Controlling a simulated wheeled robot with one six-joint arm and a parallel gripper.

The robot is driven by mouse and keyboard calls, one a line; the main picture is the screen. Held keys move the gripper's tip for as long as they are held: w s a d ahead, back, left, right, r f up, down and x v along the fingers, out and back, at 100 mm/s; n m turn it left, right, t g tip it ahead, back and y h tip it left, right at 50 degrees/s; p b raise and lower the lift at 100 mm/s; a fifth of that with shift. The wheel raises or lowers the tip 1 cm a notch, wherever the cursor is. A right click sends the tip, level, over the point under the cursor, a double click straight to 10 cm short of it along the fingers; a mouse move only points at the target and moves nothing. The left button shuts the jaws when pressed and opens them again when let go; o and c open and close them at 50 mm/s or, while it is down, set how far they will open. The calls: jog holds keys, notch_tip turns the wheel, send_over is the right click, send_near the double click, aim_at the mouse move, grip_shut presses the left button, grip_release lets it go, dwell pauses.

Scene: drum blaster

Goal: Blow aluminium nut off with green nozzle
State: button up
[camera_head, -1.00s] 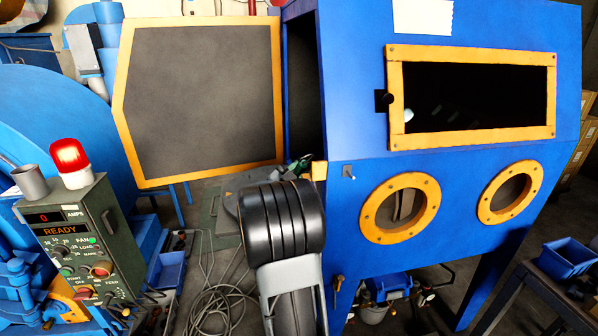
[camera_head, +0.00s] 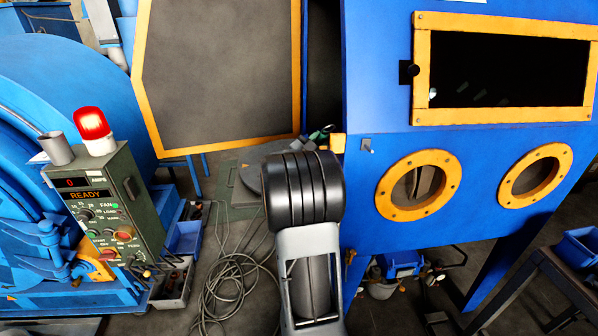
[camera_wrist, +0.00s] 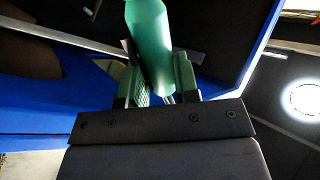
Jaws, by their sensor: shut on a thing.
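My gripper (camera_wrist: 158,88) is shut on the green nozzle (camera_wrist: 148,30). I cannot make out an aluminium nut in either view.
The cabinet's orange-framed door (camera_head: 220,70) stands open to the left. A control box (camera_head: 105,205) with a red lamp (camera_head: 92,124) is at the left. Coiled cables (camera_head: 230,285) lie on the floor. A dark table (camera_head: 545,285) is at the right. The wrist view shows a bright round light (camera_wrist: 308,100).

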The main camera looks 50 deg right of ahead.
jog(key=shift+w, duration=0.1)
jog(key=shift+w, duration=0.75)
jog(key=shift+s, duration=0.15)
jog(key=shift+s+b, duration=0.65)
jog(key=shift+s, duration=0.05)
jog(key=shift+a, duration=0.2)
jog(key=shift+a+b, duration=0.3)
jog(key=shift+a, duration=0.35)
jog(key=shift+d, duration=0.15)
dwell(0.4)
jog(key=shift+d, duration=0.7)
